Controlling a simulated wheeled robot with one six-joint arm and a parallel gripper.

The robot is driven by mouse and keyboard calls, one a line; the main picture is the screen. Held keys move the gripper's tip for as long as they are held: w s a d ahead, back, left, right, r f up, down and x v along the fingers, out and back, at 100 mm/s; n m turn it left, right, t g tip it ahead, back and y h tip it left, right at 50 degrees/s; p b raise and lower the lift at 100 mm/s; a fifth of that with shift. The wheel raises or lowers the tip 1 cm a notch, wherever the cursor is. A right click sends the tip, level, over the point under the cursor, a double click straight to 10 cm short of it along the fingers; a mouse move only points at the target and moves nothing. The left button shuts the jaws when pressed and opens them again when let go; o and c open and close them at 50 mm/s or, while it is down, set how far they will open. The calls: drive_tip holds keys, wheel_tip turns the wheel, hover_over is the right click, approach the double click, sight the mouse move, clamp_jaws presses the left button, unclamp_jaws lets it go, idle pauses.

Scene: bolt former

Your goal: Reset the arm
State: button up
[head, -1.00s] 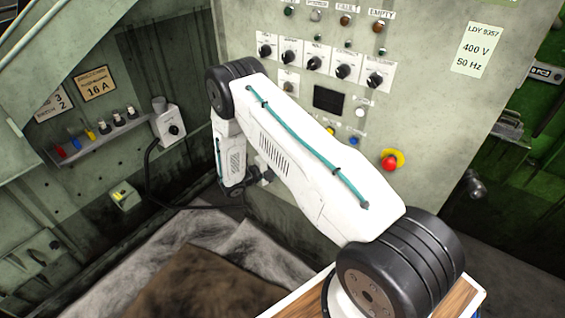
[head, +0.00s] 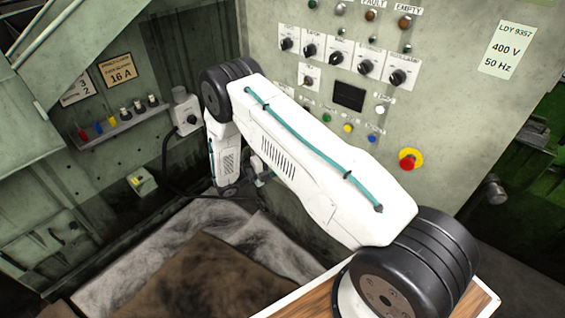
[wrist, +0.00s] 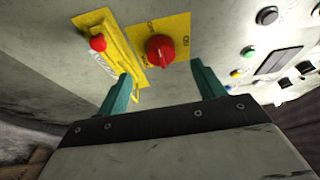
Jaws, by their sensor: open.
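My gripper (wrist: 163,88) shows in the wrist view with its two teal fingers spread apart and nothing between them. Beyond the fingers is a red rotary switch (wrist: 160,48) on a yellow plate. Left of it is a red button (wrist: 97,43) on a yellow housing. I cannot tell the distance from the fingertips to the panel. In the head view my white arm reaches from the lower right toward the panel's lower left edge, and the gripper end is mostly hidden behind the arm.
The grey control panel (head: 440,110) carries several black knobs, lamps and a red emergency button (head: 411,159). A grey socket box (head: 186,112) with a cable hangs on the left wall, beside a shelf (head: 120,127) of coloured items. Brown and grey sheets (head: 195,280) cover the floor.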

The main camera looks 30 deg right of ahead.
idle(0.3)
drive_tip(key=s+m+g+y, duration=0.2)
drive_tip(key=s+m+g, duration=0.2)
drive_tip(key=s+m, duration=0.3)
drive_tip(key=s+a+r+m+t+y, duration=0.2)
drive_tip(key=s+r+m+y, duration=0.3)
drive_tip(key=s+r+m, duration=0.4)
drive_tip(key=s+a+r+m+t+y, duration=0.2)
drive_tip(key=s+a+r+m+y, duration=0.3)
drive_tip(key=s+r+m, duration=0.5)
drive_tip(key=s+a+r+m+t+y, duration=0.2)
drive_tip(key=s+r+m+y, duration=0.4)
drive_tip(key=r, duration=1.5)
drive_tip(key=s+a+m, duration=0.1)
drive_tip(key=s+m, duration=0.2)
drive_tip(key=s, duration=0.1)
drive_tip(key=shift+s+a+m, duration=0.25)
drive_tip(key=shift+s+m, duration=0.05)
drive_tip(key=shift+s, duration=0.05)
